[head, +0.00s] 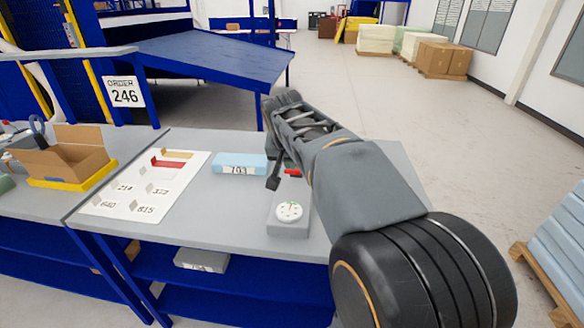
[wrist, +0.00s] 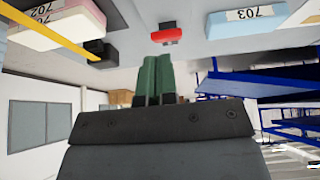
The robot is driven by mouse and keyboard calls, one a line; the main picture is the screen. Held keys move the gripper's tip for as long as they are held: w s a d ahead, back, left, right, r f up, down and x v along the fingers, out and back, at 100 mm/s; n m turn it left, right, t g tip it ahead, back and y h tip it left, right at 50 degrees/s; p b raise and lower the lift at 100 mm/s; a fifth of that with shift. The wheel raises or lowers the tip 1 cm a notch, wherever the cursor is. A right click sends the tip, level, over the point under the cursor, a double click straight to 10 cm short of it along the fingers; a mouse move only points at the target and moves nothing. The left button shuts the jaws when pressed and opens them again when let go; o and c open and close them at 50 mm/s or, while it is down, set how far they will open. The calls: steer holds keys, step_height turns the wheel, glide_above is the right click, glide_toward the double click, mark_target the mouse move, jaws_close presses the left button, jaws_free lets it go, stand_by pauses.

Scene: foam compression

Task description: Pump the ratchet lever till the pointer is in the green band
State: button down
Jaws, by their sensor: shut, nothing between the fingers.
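The gauge (head: 289,211) has a round white face on a grey box at the table's front. Its pointer looks near upright, with green marks on the dial, but it is too small to read against the band. A red grip (head: 293,173) shows just behind the gauge; in the wrist view the red grip (wrist: 167,36) sits ahead of the fingertips, apart from them. My gripper (wrist: 152,60) has green fingers, shut together and empty. In the head view it is mostly hidden behind my arm. A dark stemmed piece (head: 273,183) stands left of the grip; its role is unclear.
A pale blue block marked 703 (head: 241,164) lies left of the gauge. A pink block (wrist: 58,22) and yellow strip (wrist: 50,30) show in the wrist view. A white sheet (head: 145,186) with several tags and a cardboard box (head: 62,155) are farther left.

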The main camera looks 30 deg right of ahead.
steer(key=shift+s+a+r, duration=0.2)
steer(key=shift+s+r, duration=0.05)
steer(key=shift+r, duration=0.3)
stand_by(0.4)
steer(key=s+a+f+n+y+p, duration=0.1)
steer(key=s+a+f+n+y, duration=0.2)
steer(key=s+a+f+n, duration=0.4)
steer(key=s+a+f, duration=0.5)
steer(key=s+a, duration=0.1)
steer(key=shift+s+n+g+y+p, duration=0.15)
steer(key=shift+n+g+y+p, duration=0.15)
steer(key=shift+n+g+p, duration=0.1)
stand_by(0.9)
